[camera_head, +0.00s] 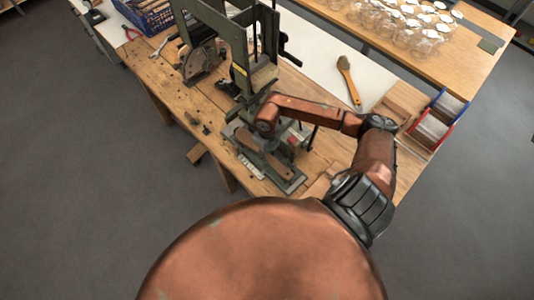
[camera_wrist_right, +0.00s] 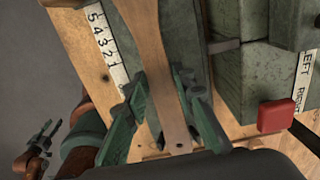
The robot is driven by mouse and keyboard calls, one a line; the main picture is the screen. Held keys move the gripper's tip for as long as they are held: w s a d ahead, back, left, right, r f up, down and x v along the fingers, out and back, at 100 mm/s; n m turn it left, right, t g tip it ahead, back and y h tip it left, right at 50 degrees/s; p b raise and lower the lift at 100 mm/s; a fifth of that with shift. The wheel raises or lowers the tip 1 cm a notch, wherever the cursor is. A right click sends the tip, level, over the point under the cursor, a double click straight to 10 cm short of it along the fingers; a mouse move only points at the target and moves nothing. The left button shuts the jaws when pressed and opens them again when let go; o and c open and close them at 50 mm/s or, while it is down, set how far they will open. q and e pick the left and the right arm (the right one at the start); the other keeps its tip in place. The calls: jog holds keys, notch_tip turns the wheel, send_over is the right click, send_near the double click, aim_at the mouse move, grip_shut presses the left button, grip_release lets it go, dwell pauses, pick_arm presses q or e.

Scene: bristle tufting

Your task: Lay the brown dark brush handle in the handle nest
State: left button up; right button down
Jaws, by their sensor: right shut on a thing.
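The brush handle (camera_wrist_right: 148,40) is a flat, tapering wooden piece with a small hole near its end. My right gripper (camera_wrist_right: 168,115) is shut on it, one green finger on each side. A grey-green fixture (camera_wrist_right: 183,40), which looks like the handle nest, lies beneath and beside the handle; I cannot tell whether they touch. In the head view the fixture (camera_head: 291,184) sits at the bench's front edge, and my right gripper (camera_head: 268,147) is over it, partly hidden by my arm. My left gripper (camera_wrist_right: 42,138) shows small in the wrist view, its opening unclear.
A number scale (camera_wrist_right: 103,42) runs beside the fixture. A green machine block with a red button (camera_wrist_right: 276,116) stands to the right. In the head view, a tall press (camera_head: 240,50) stands behind, and a brush (camera_head: 348,78) lies on the white surface. Red and blue bins (camera_head: 432,130) stand right.

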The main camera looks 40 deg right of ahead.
jog(key=shift+f, duration=0.3)
jog(key=c, duration=1.5)
grip_release()
jog(key=shift+c, duration=0.2)
jog(key=shift+o, duration=0.4)
jog(key=o, duration=0.3)
jog(key=shift+d+r+p, duration=0.1)
jog(key=shift+r+p, duration=0.35)
jog(key=shift+r, duration=0.5)
jog(key=shift+r+p, duration=1.5)
jog(key=shift+r, duration=1.05)
